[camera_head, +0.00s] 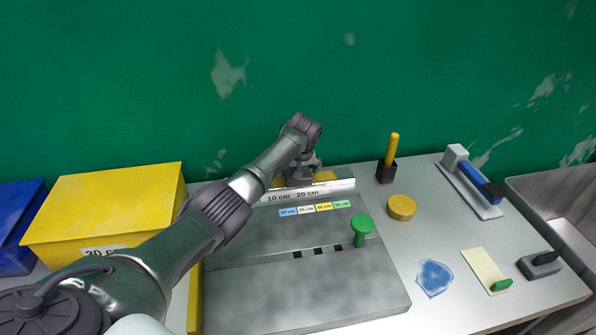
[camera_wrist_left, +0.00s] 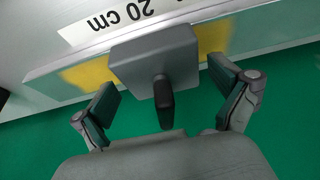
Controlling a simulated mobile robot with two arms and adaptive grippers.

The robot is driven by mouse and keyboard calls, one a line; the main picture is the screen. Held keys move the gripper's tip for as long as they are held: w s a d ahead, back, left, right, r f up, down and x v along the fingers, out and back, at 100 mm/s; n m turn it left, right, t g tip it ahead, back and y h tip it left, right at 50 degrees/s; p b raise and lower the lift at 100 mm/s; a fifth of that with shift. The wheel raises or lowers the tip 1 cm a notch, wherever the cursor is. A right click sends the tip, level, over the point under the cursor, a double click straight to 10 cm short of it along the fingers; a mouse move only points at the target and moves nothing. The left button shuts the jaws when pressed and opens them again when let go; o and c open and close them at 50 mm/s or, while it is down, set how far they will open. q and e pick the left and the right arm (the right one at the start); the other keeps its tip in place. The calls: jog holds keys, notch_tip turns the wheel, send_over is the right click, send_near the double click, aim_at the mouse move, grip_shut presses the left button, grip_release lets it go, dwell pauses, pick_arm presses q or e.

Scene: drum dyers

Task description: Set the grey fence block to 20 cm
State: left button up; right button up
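The grey fence block (camera_wrist_left: 153,58) sits on the fence rail (camera_wrist_left: 50,80) in the left wrist view, with a dark knob (camera_wrist_left: 164,92) pointing toward my gripper. It lies alongside the "20 cm" label (camera_wrist_left: 140,14), which reads upside down there. Yellow patches show on both sides of the block. My left gripper (camera_wrist_left: 168,106) is open, its fingers apart on either side of the knob with visible gaps. In the head view my left gripper (camera_head: 300,172) is behind the fence (camera_head: 335,186), near the "10 cm" and "20 cm" labels, and largely hides the block. My right gripper is not in view.
A grey board (camera_head: 300,290) with coloured cm tags and a green knob (camera_head: 361,226) lies before the fence. A yellow bin (camera_head: 120,200) stands left. A black holder (camera_head: 387,172), yellow disc (camera_head: 401,207) and blue-handled tool (camera_head: 472,180) are right.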

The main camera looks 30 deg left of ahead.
pick_arm(q)
jog(key=shift+r, duration=0.15)
jog(key=v, duration=1.1)
jog(key=shift+r, duration=0.35)
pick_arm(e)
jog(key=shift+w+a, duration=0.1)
pick_arm(q)
jog(key=shift+d, duration=0.15)
